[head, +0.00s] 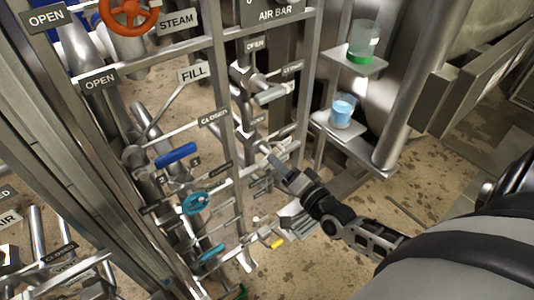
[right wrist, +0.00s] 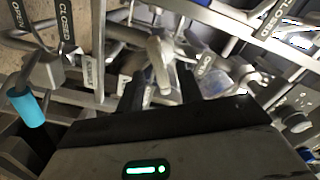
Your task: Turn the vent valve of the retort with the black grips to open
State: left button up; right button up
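My right gripper (head: 282,170) reaches in from the right to the lower right of the pipe rack. In the right wrist view its two dark fingers (right wrist: 160,92) stand apart. A pale grey valve lever (right wrist: 160,50) shows between and just beyond them; contact cannot be told. In the head view the valve is largely hidden by the gripper. No black grips can be made out on a retort, so I cannot tell which retort this valve serves. My left gripper is not in view.
The metal rack (head: 228,120) carries several valves and labels. Floor (head: 410,190) is open right of the rack.

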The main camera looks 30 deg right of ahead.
aim_at(267, 155)
jog(key=w, duration=0.5)
jog(key=shift+w+a, duration=0.15)
jog(key=shift+a, duration=0.1)
grip_shut()
